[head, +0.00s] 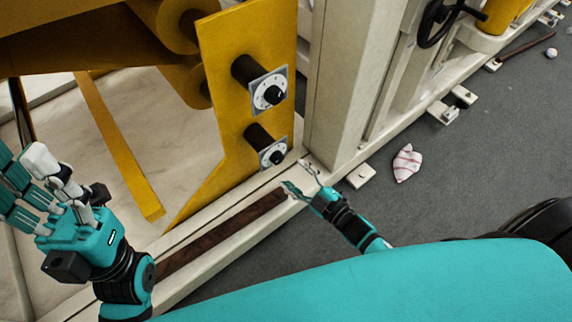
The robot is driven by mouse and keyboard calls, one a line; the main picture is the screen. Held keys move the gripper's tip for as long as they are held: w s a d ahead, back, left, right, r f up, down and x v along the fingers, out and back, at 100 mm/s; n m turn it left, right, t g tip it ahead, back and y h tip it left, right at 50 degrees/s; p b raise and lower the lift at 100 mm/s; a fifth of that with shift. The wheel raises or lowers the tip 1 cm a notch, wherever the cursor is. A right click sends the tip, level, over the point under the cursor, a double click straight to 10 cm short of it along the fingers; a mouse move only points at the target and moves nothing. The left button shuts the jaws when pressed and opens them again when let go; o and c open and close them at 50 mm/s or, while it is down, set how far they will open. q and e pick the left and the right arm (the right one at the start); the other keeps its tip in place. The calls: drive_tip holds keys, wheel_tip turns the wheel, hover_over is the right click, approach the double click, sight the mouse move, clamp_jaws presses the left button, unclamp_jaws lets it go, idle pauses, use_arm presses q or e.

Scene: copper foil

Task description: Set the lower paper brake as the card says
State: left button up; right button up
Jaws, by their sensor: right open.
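The lower paper brake (273,154) is a black knob on a pale square dial plate with marks around it. It sits at the end of a dark cylinder on the yellow upright plate. Its setting is too small to read. My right gripper (296,174) is open and empty, just right of and below this dial in the picture, apart from the knob. My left gripper (50,195) is at the left edge, away from the dials; whether its fingers are open or shut is unclear. I cannot make out a card in this view.
A similar upper dial (268,93) sits above the lower one. The yellow plate (222,50) and a cream machine post (340,85) flank my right gripper. A brown bar (222,232) lies along the cream base rail. A striped crumpled cloth or paper (406,163) lies on the grey floor.

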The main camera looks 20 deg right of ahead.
drive_tip(key=v, duration=0.6)
drive_tip(key=shift+w, duration=0.1)
